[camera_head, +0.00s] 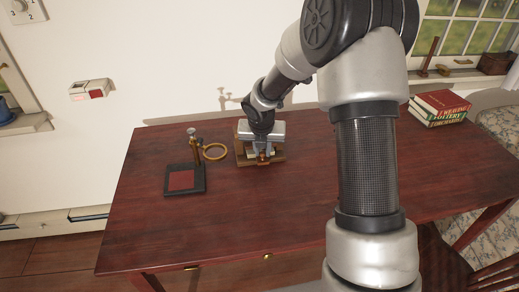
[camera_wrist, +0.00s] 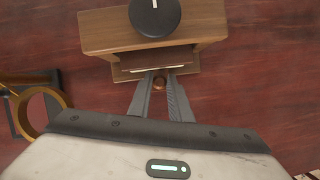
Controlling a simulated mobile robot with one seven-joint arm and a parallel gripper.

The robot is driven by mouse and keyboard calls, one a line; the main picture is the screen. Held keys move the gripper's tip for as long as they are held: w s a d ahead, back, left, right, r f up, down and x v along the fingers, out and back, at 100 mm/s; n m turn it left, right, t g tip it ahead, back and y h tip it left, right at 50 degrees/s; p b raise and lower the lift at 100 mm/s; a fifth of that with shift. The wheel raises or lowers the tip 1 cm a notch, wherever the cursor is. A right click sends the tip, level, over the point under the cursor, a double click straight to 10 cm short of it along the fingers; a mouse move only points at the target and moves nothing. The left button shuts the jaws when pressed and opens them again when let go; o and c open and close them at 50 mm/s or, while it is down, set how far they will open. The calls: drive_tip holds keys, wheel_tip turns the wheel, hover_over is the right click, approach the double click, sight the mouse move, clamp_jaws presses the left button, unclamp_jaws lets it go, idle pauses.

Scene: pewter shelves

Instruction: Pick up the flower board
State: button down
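A wooden press-like block (camera_wrist: 205,25) with a round black knob (camera_wrist: 156,16) on top fills the upper middle of the wrist view. Below its front edge are thin layered boards (camera_wrist: 155,62), one pale-edged; I cannot tell for sure which is the flower board, and no flower picture shows. In the head view my gripper (camera_head: 263,152) hides much of the wooden block (camera_head: 243,158).
The dark red table (camera_head: 270,215) has clear room in front. A black stand with a red panel (camera_head: 186,180), a post and a brass ring (camera_head: 215,151) stands close left of the block. Books (camera_head: 440,107) lie at the far right. A white wall is behind.

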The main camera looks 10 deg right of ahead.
drive_tip(key=shift+r, duration=0.1)
drive_tip(key=shift+r+p, duration=0.15)
drive_tip(key=shift+p, duration=0.2)
drive_tip(key=s+b, duration=0.2)
drive_tip(key=s, duration=1.6)
drive_tip(key=shift+r+p, duration=2.9)
drive_tip(key=shift+p, duration=0.35)
